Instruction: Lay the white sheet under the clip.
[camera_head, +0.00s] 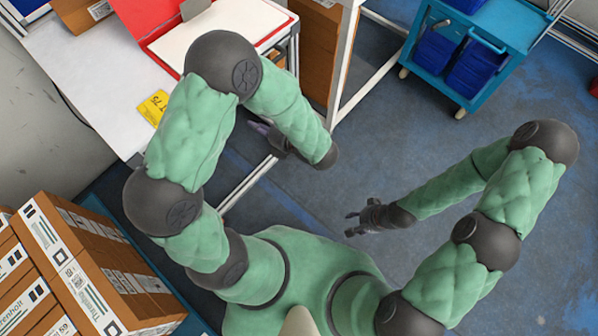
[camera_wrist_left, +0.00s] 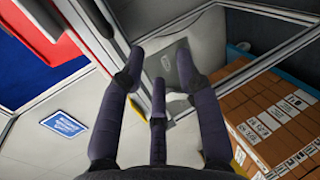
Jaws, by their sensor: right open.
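The white sheet (camera_head: 222,24) lies on the red board (camera_head: 137,20) at the top of the head view, partly hidden by my left arm. A grey clip (camera_head: 195,8) shows at the sheet's far edge; I cannot tell whether the sheet's edge is under it. My left gripper (camera_head: 259,129) is in front of the table, below and apart from the sheet. In the left wrist view its fingers (camera_wrist_left: 158,85) are spread with nothing between them. My right gripper (camera_head: 352,222) is open and empty over the floor, well away from the table.
The white table (camera_head: 75,62) carries a yellow card (camera_head: 153,107). Stacked cardboard boxes (camera_head: 95,265) stand at the lower left. A blue cart (camera_head: 490,40) with blue bins stands at the upper right. The floor between is clear.

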